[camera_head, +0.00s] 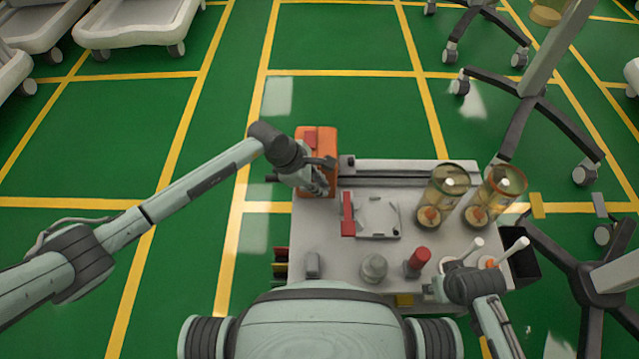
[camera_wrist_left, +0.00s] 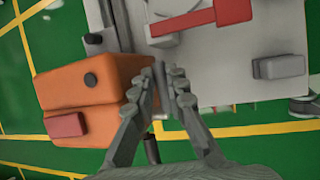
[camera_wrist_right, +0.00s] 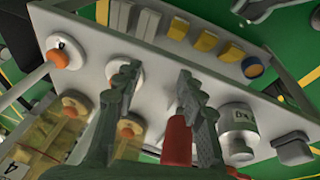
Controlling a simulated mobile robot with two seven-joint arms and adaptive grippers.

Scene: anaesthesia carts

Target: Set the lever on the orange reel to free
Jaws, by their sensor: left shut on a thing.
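The orange reel (camera_head: 317,150) is a boxy orange housing at the back left corner of the cart top. It also fills the left of the left wrist view (camera_wrist_left: 100,75), with a dark round knob and a red block on it. My left gripper (camera_head: 324,184) is at the reel's side. Its fingers (camera_wrist_left: 164,85) are shut on a thin grey part beside the reel, which looks like the lever (camera_wrist_left: 160,78); the fingers hide most of it, so its setting cannot be read. My right gripper (camera_wrist_right: 155,75) is open and empty above the cart's front right.
A wheeled stand (camera_head: 535,110) is at right.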

